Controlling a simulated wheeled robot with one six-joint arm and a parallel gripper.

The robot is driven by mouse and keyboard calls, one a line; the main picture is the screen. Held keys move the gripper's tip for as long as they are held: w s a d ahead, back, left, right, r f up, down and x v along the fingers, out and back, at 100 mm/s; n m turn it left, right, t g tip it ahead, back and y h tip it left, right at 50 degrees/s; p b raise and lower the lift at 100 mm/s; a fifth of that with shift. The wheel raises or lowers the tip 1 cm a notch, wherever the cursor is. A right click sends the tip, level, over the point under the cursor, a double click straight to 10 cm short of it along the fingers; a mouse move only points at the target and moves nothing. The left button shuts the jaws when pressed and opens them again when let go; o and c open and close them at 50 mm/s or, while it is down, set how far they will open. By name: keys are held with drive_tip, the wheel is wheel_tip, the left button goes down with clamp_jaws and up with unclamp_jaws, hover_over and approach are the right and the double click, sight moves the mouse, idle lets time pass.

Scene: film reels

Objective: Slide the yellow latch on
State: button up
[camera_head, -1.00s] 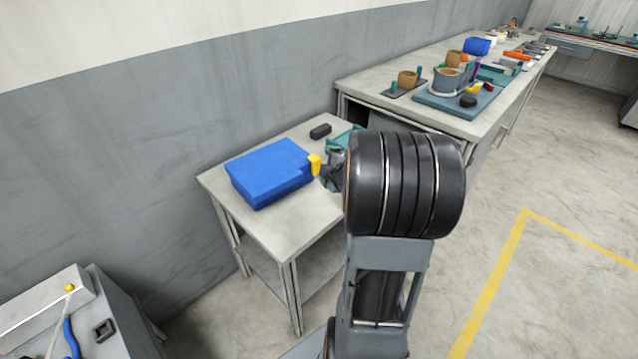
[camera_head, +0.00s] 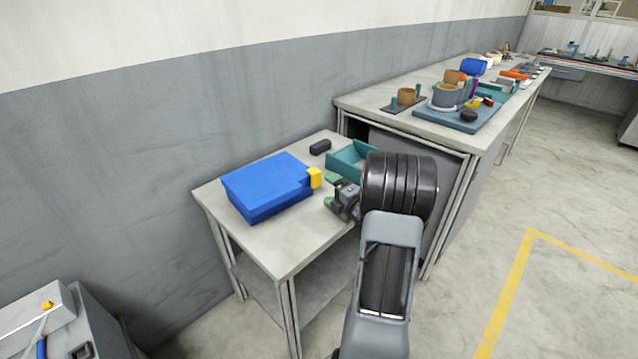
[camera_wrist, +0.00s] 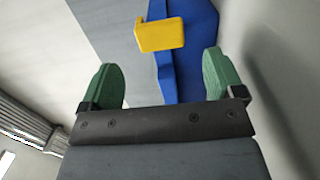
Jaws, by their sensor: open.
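The yellow latch (camera_head: 315,177) sits at the right end of the blue case (camera_head: 266,184), which lies on the small grey table. In the wrist view the yellow latch (camera_wrist: 161,36) shows ahead of the fingers, against the blue case (camera_wrist: 186,77). My gripper (camera_head: 331,191) is to the right of the latch, apart from it. In the wrist view my gripper (camera_wrist: 161,80) has its two green fingers spread wide with nothing between them. From this view I cannot tell whether the latch touches the case all along its edge.
A teal tray (camera_head: 350,157) and a black block (camera_head: 320,147) are on the small table (camera_head: 282,247) behind my gripper. A long workbench (camera_head: 372,98) with several parts stands at the back right. The table's front is clear.

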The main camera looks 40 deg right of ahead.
sight(318, 180)
drive_tip(key=shift+w+a, duration=0.2)
drive_tip(key=shift+w, duration=2.6)
